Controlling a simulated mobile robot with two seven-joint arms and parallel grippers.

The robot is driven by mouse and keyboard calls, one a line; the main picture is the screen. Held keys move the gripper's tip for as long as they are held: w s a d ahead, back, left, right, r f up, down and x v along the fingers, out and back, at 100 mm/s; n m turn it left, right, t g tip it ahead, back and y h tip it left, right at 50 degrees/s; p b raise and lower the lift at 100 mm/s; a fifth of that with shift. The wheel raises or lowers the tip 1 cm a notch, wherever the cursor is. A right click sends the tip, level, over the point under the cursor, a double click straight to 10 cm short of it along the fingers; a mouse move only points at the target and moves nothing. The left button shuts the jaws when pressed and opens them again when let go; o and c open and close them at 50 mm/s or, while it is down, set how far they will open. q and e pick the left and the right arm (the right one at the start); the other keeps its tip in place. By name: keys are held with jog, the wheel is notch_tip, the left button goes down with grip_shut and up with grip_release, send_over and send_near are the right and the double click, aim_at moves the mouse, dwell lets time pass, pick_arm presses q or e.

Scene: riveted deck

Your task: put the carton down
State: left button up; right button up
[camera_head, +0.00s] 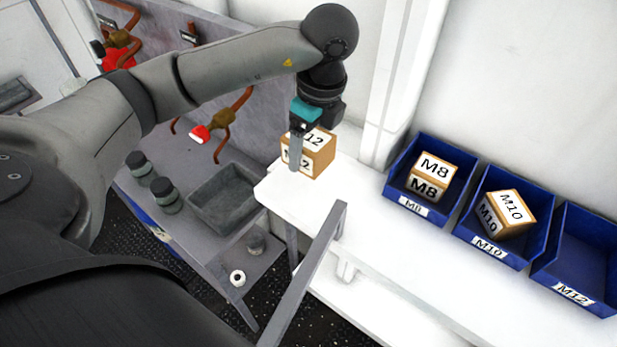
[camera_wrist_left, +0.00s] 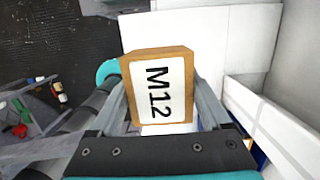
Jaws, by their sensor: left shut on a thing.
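The M12 carton (camera_head: 321,160) is a tan box with white labels. It is at the left end of the white table (camera_head: 400,235); I cannot tell if its base touches the top. My left gripper (camera_head: 298,150) is shut on the carton, one finger showing on its near side. In the left wrist view the carton (camera_wrist_left: 158,90) sits between the two fingers of the gripper (camera_wrist_left: 162,100), its M12 label facing the camera. The blue bin labelled M12 (camera_head: 580,255) stands empty at the far right. My right gripper is not in view.
The blue M8 bin (camera_head: 409,206) holds an M8 carton (camera_head: 434,175), and the blue M10 bin (camera_head: 487,250) holds a tilted M10 carton (camera_head: 507,212). A grey workbench (camera_head: 150,213) with a grey tray (camera_head: 225,198) and dark-lidded jars stands left. The table front is clear.

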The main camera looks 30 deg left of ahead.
aim_at(316, 140)
pick_arm(q)
notch_tip(316, 140, down, 8)
jog(key=shift+f, duration=0.1)
dwell(0.4)
jog(key=shift+f, duration=0.15)
jog(key=o, duration=1.5)
jog(key=r, duration=0.4)
jog(key=d+r, duration=0.1)
jog(key=r, duration=0.7)
jog(key=shift+d+r, duration=0.15)
jog(key=shift+d, duration=0.25)
